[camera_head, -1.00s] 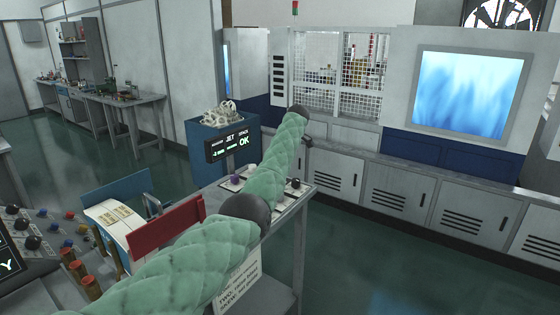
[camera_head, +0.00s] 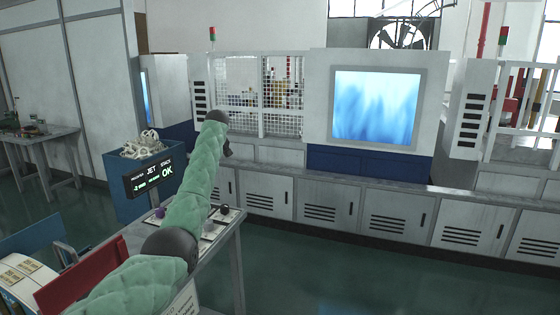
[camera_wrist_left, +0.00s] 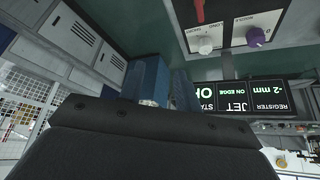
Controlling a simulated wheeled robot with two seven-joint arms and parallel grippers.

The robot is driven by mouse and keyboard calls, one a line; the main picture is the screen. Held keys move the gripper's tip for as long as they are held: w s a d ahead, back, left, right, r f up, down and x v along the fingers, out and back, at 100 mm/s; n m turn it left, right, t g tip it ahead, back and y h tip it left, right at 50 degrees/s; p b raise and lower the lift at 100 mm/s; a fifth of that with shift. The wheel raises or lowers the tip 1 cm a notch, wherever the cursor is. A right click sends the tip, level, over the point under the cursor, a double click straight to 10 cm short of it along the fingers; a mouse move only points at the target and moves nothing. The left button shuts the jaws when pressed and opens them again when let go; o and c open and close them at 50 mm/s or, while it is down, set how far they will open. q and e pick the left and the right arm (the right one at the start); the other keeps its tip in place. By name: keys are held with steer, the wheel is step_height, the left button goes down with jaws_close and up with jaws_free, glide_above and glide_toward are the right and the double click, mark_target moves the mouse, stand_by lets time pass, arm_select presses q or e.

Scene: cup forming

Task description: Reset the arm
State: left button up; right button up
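My left arm, in a padded green sleeve (camera_head: 194,190), reaches up from the lower left in the head view. Its gripper (camera_head: 227,149) shows only as a small dark shape beyond the dark wrist joint, raised in front of the mesh window. Its fingers are too small and hidden to read there. I see nothing held. My right arm and gripper are out of view.
Below the left arm is a bench with a knob panel (camera_wrist_left: 228,22). A black display (camera_head: 154,177) reading OK stands beside a blue bin (camera_head: 129,203) of pale scrap. Grey cabinets (camera_head: 328,206) line the back. A red panel (camera_head: 82,286) is lower left. Green floor at lower right is clear.

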arm_select(q)
step_height(320, 180, up, 14)
steer(key=s+d+m+t+h, duration=0.1)
steer(key=s+d+m+t, duration=0.2)
steer(key=m+t, duration=0.15)
steer(key=s+d+f+m+h, duration=0.1)
steer(key=s+d+f+m, duration=0.15)
steer(key=s+f, duration=1.15)
steer(key=s+d+f+m+h, duration=0.1)
steer(key=s+d+f, duration=0.2)
steer(key=s+f, duration=1.1)
steer(key=s+d+f+m+h, duration=0.15)
steer(key=s+f, duration=0.65)
steer(key=f, duration=1.2)
steer(key=s+f+g, duration=0.2)
steer(key=s+f, duration=0.8)
steer(key=s, duration=0.4)
steer(key=s+f+g, duration=0.3)
steer(key=s+f, duration=0.7)
steer(key=s, duration=0.5)
steer(key=s+d+f+g, duration=0.1)
steer(key=s+f+g, duration=0.2)
steer(key=s+f, duration=0.7)
steer(key=s, duration=0.4)
steer(key=shift+s, duration=0.15)
steer(key=shift+a+n, duration=0.1)
steer(key=shift+n, duration=0.15)
